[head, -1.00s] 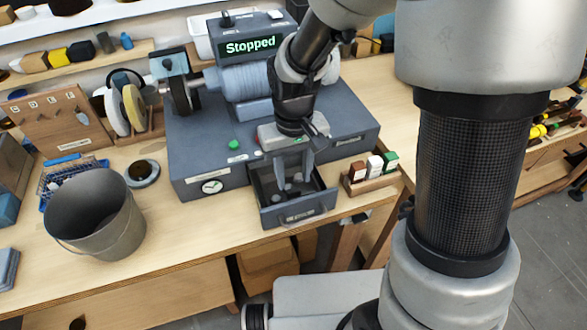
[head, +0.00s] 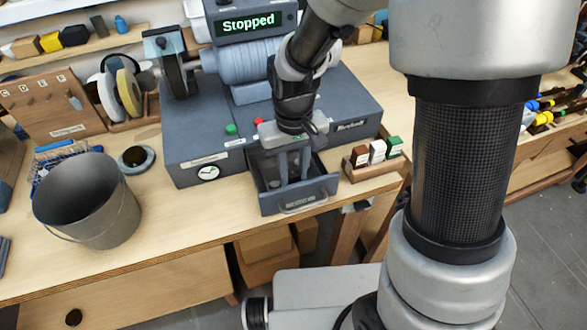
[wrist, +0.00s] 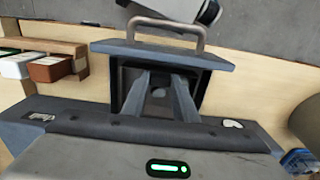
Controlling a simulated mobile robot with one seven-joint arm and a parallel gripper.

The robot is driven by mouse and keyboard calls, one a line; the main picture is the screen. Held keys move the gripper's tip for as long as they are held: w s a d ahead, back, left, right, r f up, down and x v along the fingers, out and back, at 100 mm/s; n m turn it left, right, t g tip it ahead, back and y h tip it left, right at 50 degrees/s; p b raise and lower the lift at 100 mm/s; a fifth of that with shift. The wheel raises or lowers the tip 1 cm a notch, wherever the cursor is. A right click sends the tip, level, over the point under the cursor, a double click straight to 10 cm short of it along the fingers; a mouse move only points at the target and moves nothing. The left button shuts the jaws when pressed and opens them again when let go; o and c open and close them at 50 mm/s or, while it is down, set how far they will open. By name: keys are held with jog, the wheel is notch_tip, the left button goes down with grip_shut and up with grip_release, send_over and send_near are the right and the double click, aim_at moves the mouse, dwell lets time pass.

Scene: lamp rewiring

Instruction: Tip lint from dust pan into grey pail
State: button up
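The dust pan (head: 329,187) is a dark grey, drawer-like tray with a front handle, standing out from the front of the grey machine. It also shows in the wrist view (wrist: 200,58). My gripper (head: 293,179) points down into it, its two fingers apart with a gap between them; the wrist view shows the fingers (wrist: 162,78) inside the pan's opening. I cannot tell whether they touch the pan. A small pale grey round spot shows between the fingers, possibly lint. The grey pail (head: 118,212) stands upright on the bench at the left, apart from my gripper.
The grey machine (head: 185,150) reads "Stopped" and has green and red buttons. A wooden holder (head: 372,172) with small blocks stands right of the pan. A small round dish (head: 138,159) and a blue wire basket (head: 55,150) are by the pail. Bench between pail and pan is clear.

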jog(key=shift+s+d+r, duration=0.1)
jog(key=shift+s, duration=0.3)
jog(key=shift+r, duration=0.1)
jog(key=shift+r+p, duration=3.55)
jog(key=shift+r, duration=0.9)
